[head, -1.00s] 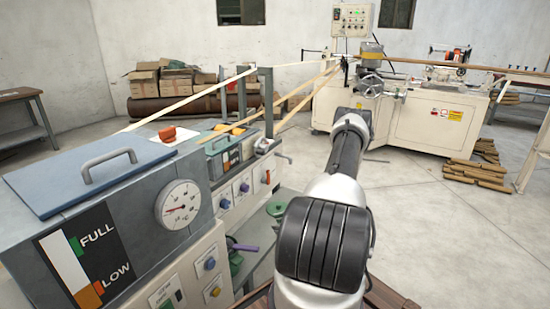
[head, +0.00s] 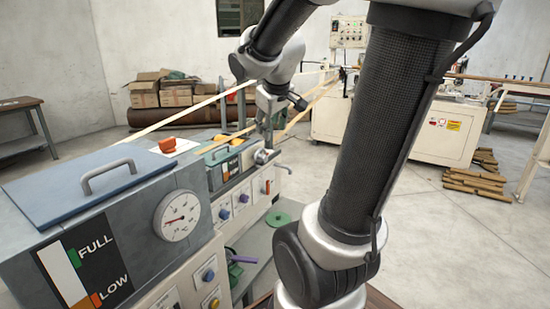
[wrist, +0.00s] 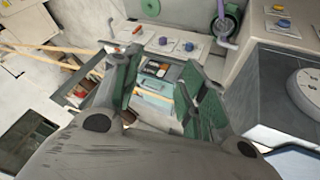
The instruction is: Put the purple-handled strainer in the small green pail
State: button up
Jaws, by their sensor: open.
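A purple handle (head: 242,259), apparently the strainer's, lies on the grey shelf beside the machine in the head view, next to a dark green part. A purple piece (wrist: 226,40) also shows at the top of the wrist view, beside a green shape. A flat-looking round green thing (head: 278,218) lies farther back on the shelf; I cannot tell whether it is the small green pail. My gripper (head: 268,138) hangs above the machine's far end, away from the handle. In the wrist view my gripper (wrist: 160,90) is open, with nothing between its green-padded fingers.
The machine with a blue lid (head: 80,180), gauge (head: 181,215) and knobs borders the shelf on the left. Tan strips (head: 190,104) run above it to the winder (head: 400,128). Wooden slats (head: 474,182) lie on the floor at right. The floor between is clear.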

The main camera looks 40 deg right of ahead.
jog(key=s+a+f+m+g+y, duration=0.1)
jog(key=s+a+y, duration=0.2)
jog(key=s+a, duration=0.8)
jog(key=s, duration=0.4)
jog(key=shift+s+a+f+g, duration=0.15)
jog(key=shift+f+g, duration=0.1)
jog(key=shift+g, duration=0.05)
